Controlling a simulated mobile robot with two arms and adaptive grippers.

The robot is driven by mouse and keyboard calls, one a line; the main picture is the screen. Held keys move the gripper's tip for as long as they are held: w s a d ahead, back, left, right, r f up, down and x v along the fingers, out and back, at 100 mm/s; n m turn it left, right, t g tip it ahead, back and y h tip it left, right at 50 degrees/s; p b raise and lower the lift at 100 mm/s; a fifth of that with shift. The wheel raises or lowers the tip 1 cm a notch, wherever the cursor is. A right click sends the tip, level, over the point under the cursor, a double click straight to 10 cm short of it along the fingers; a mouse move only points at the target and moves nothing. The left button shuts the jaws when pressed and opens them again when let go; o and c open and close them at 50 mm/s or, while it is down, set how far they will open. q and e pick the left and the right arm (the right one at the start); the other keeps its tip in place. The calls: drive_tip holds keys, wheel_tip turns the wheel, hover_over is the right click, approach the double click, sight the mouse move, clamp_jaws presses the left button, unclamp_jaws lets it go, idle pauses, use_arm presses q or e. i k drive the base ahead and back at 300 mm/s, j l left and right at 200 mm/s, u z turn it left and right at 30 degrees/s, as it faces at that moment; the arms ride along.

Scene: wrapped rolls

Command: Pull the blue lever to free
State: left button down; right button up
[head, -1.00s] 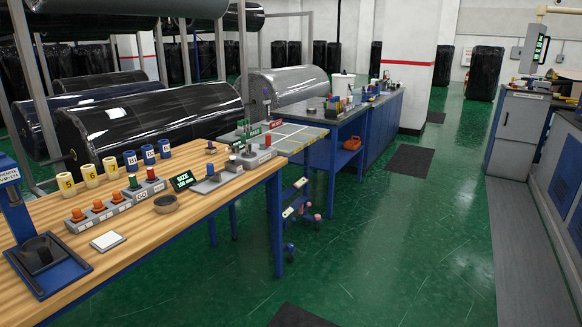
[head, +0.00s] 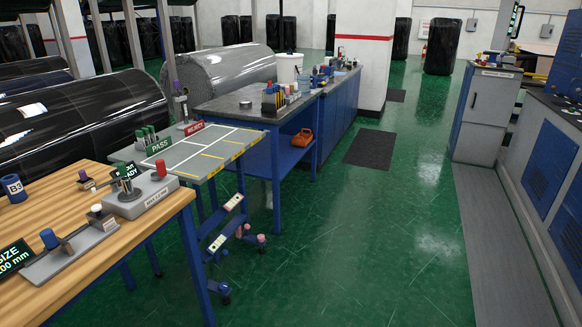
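Neither of my grippers is in view.
A grey side table (head: 205,153) with green PASS and red REJECT signs adjoins the bench. A small wheeled stand (head: 226,235) is below it. A blue cabinet bench (head: 290,115) stands behind. The green floor (head: 370,235) to the right is open, with dark mats.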

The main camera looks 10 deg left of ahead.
sight(224, 253)
drive_tip(key=i+u, duration=0.15)
drive_tip(key=i, duration=0.3)
drive_tip(key=i+l+u, duration=0.1)
drive_tip(key=i, duration=0.4)
drive_tip(key=i+l+u, duration=0.15)
drive_tip(key=i, duration=0.3)
drive_tip(key=i+l+u, duration=0.1)
drive_tip(key=i, duration=0.35)
drive_tip(key=i+l+u, duration=0.95)
